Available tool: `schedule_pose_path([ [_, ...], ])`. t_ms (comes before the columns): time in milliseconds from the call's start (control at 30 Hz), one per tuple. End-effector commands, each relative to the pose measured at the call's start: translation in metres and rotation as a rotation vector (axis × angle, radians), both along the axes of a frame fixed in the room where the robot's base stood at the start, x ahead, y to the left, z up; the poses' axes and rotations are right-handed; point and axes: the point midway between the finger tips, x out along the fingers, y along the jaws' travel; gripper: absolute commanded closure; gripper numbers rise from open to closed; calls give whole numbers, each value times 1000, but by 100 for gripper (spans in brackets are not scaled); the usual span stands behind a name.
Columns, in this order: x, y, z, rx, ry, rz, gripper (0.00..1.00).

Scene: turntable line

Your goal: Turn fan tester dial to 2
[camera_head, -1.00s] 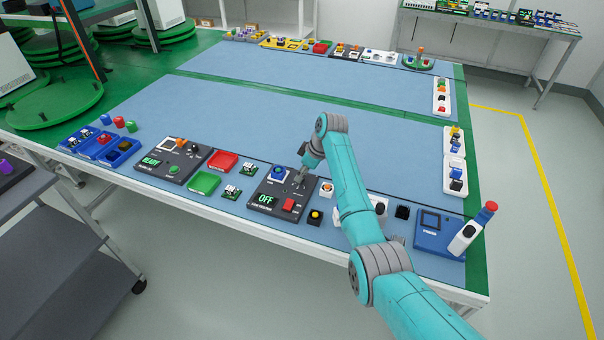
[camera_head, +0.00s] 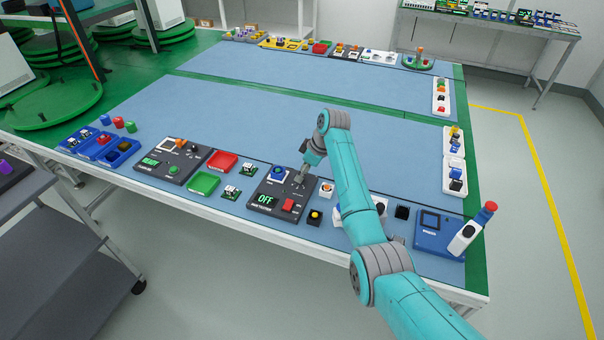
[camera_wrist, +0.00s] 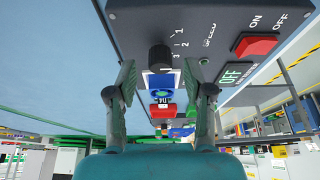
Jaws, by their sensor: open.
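The fan tester (camera_head: 265,210) is a dark box near the table's front edge, with a green OFF display (camera_head: 265,199) and a red switch (camera_head: 289,205). In the wrist view its dial (camera_wrist: 160,57) is a black knob beside the printed numbers 1, 2 and 3 and the word SPEED. I cannot make out the dial's pointer. My gripper (camera_wrist: 167,88) is open, its fingers spread to either side of the dial in the picture, with the dial just beyond the tips. In the head view my gripper (camera_head: 301,179) is over the tester's right part and hides the dial.
A blue-and-white part (camera_head: 278,174) sits at the tester's back left. An orange-topped block (camera_head: 326,190) and a black block with a yellow button (camera_head: 315,217) stand close on the right. The blue mat behind is clear.

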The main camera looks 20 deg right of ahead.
Motion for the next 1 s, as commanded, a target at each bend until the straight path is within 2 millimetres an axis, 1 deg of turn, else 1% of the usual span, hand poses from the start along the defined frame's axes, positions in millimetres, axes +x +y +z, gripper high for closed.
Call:
schedule_pose_path([
  [33,-1,-3,9,0,-4,0,48],
  [300,-13,-20,59,0,-4,-2,48],
  [500,-20,-29,85,0,-1,0,48],
  [700,-24,-33,96,1,1,0,48],
  [1000,-24,-33,97,0,0,0,48],
])
